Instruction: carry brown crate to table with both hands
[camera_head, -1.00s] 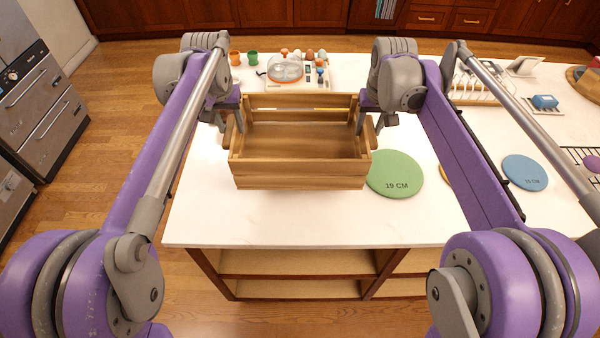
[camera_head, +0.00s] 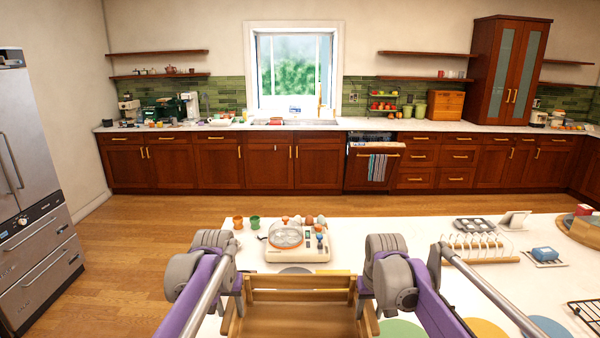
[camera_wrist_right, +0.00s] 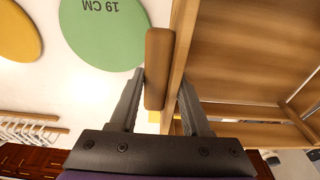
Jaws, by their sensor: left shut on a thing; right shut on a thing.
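The brown wooden crate (camera_head: 300,296) is at the bottom of the head view, its near part cut off by the frame. It is over the white-topped table (camera_head: 520,290); I cannot tell whether it touches the top. My left gripper (camera_head: 233,303) is shut on the crate's left end. My right gripper (camera_head: 361,303) is shut on its right end. In the right wrist view, the right gripper's fingers (camera_wrist_right: 160,105) straddle the crate's end wall and its handle bar (camera_wrist_right: 158,70). The crate's inside, partly seen there, looks empty.
Beyond the crate stand an egg cooker (camera_head: 286,238) and small cups (camera_head: 246,222). Right of it lie a green disc (camera_wrist_right: 100,30), a yellow disc (camera_head: 485,328) and a blue disc (camera_head: 550,327). A toast rack (camera_head: 480,248) and a blue item (camera_head: 544,254) stand further right.

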